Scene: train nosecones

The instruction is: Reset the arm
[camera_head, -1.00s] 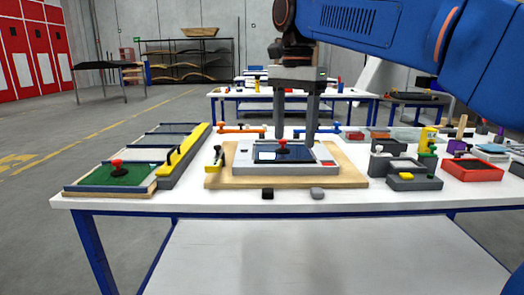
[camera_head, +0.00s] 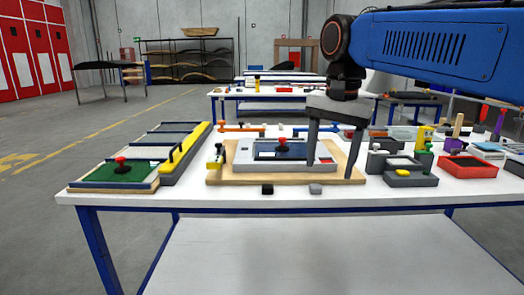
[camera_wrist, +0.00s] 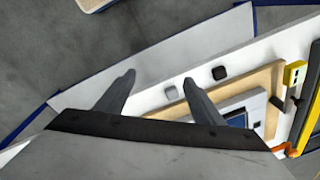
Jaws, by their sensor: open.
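My gripper (camera_head: 331,172) is open and empty, pointing down over the right front part of the work board. Its two dark fingers also show in the wrist view (camera_wrist: 158,82), spread wide apart with nothing between them. The board (camera_head: 222,178) is light wood and carries a grey fixture (camera_head: 243,164) with a dark blue panel. A red-knobbed piece (camera_head: 283,144) stands on that panel, left of my fingers and apart from them. My blue arm reaches in from the upper right.
A green-topped tray (camera_head: 105,174) and a yellow rail (camera_head: 184,152) lie on the table's left. Grey blocks (camera_head: 411,180) and a red bin (camera_head: 465,171) stand on the right. Two small blocks, one black (camera_head: 267,189) and one grey (camera_head: 316,189), lie at the front edge.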

